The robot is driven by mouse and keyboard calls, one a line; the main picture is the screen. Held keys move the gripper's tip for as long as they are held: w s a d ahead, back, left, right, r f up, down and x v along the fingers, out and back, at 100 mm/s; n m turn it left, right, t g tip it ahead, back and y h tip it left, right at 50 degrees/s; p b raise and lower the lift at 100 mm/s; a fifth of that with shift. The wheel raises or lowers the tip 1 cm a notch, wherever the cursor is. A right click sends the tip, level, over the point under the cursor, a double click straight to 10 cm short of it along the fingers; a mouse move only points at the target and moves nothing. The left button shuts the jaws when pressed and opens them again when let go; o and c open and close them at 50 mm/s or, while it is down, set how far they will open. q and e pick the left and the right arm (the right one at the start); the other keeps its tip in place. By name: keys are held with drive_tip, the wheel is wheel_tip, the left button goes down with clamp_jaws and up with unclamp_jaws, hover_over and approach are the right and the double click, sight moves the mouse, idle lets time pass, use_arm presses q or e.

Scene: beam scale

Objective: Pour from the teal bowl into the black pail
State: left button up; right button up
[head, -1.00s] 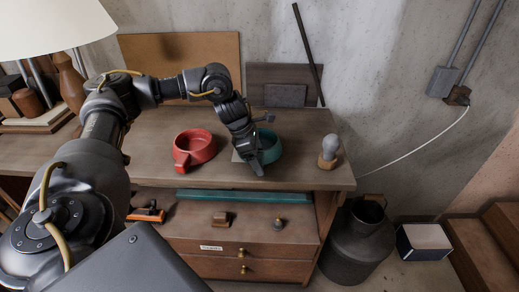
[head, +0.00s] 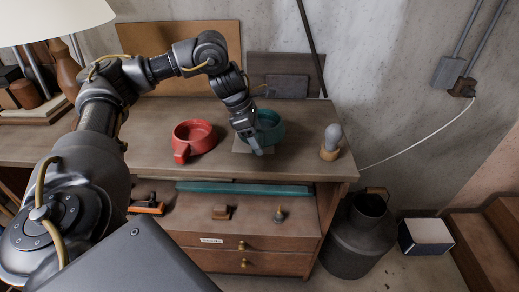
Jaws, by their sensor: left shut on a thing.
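The teal bowl (head: 273,127) is in my left gripper (head: 258,138) near the right part of the wooden bench. The gripper is shut on it and hides its left side. A dark, wide-bodied metal vessel (head: 358,240) with a narrower open top and a brownish handle stands on the floor right of the bench. It is the only black pail-like thing I see. My right gripper is not in view.
A red handled bowl (head: 195,135) stands left of the teal one. A grey-topped knob on a wooden base (head: 331,142) stands near the bench's right edge. A white-topped box (head: 427,233) lies right of the dark vessel. A dark rod (head: 309,50) leans behind the bench.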

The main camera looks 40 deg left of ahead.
use_arm(q)
drive_tip(key=s+r+p, duration=0.1)
drive_tip(key=s+r, duration=0.3)
drive_tip(key=s, duration=0.2)
drive_tip(key=s+a+r+p, duration=0.1)
drive_tip(key=s+r+p, duration=0.1)
drive_tip(key=s+r, duration=0.2)
drive_tip(key=s, duration=0.3)
drive_tip(key=shift+r, duration=0.4)
drive_tip(key=o, duration=0.8)
drive_tip(key=c, duration=0.9)
drive_tip(key=shift+s, duration=0.1)
